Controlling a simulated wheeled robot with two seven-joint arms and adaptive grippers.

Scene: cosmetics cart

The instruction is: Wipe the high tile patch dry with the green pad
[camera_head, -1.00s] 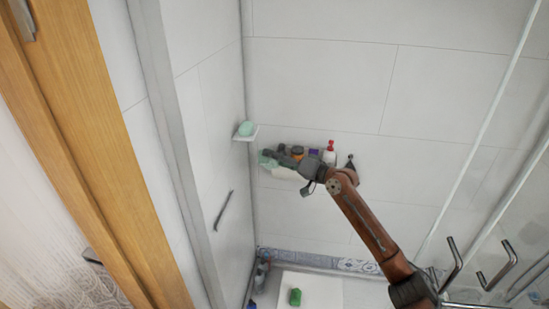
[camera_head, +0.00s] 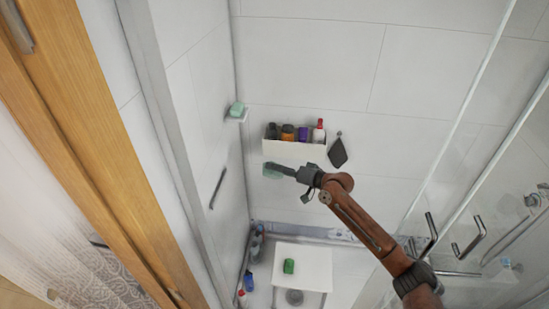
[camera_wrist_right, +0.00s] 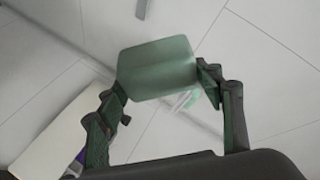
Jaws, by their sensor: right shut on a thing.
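My right gripper (camera_head: 277,169) comes in from the lower right in the head view. It is shut on the green pad (camera_head: 272,173), which shows just below the white wall shelf. In the right wrist view the flat pad (camera_wrist_right: 158,68) sits between the two fingertips (camera_wrist_right: 160,80), its broad face visible. I cannot tell whether the pad touches the wall. The back wall is pale tile (camera_head: 310,60); I cannot make out a distinct wet patch on it. My left gripper is out of view.
The white shelf (camera_head: 300,149) holds several bottles, and a dark cloth (camera_head: 338,153) hangs at its right. A soap dish (camera_head: 236,119) juts from the left wall above a grab bar (camera_head: 217,188). A white stool (camera_head: 302,262) bears a green block (camera_head: 289,266). Glass panels (camera_head: 470,150) stand right.

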